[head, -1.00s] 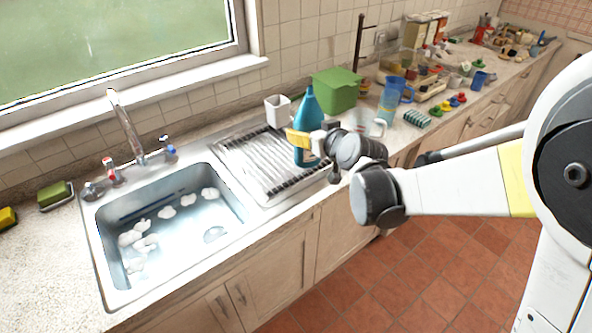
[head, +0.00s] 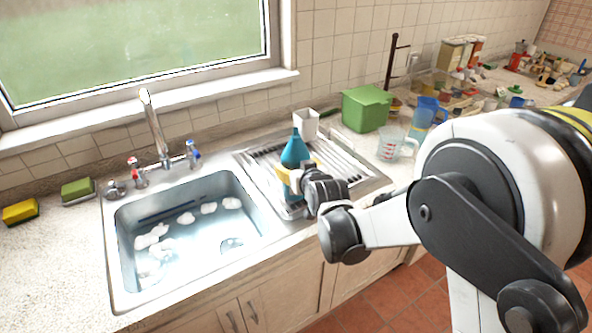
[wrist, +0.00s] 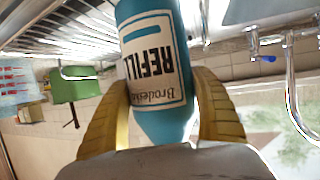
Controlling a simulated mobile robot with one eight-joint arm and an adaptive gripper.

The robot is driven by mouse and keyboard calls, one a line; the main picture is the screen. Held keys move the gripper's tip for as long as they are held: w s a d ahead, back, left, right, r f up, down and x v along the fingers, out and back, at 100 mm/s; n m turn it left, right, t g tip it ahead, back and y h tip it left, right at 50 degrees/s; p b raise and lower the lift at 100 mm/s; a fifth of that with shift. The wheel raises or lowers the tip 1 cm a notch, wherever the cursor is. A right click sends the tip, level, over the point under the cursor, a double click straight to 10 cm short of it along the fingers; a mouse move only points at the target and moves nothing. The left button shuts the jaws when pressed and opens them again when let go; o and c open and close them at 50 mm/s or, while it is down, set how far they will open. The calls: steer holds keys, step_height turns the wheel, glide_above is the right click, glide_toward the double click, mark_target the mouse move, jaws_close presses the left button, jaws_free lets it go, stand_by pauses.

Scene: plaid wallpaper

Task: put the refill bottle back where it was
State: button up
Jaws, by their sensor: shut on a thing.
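The refill bottle (head: 295,152) is teal with a tapering top and shows over the left part of the drying rack. In the wrist view its label, reading REFILL, faces the camera, and the bottle (wrist: 160,119) sits between both yellow fingers. My gripper (head: 291,177) is shut on the bottle's body and holds it about upright. The gripper (wrist: 163,110) hides part of the bottle in the head view. I cannot tell whether the bottle's base touches the rack. The metal drying rack (head: 345,170) lies right of the sink.
The sink (head: 120,225) with foamy water is left of the bottle. A white cup (head: 306,124), a green box (head: 366,108) and a measuring jug (head: 391,143) stand behind and to the right. Sponges (head: 77,190) lie left of the taps.

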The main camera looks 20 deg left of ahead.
steer(key=shift+s+r, duration=0.1)
steer(key=shift+r, duration=0.05)
steer(key=o, duration=1.4)
steer(key=shift+o, duration=0.2)
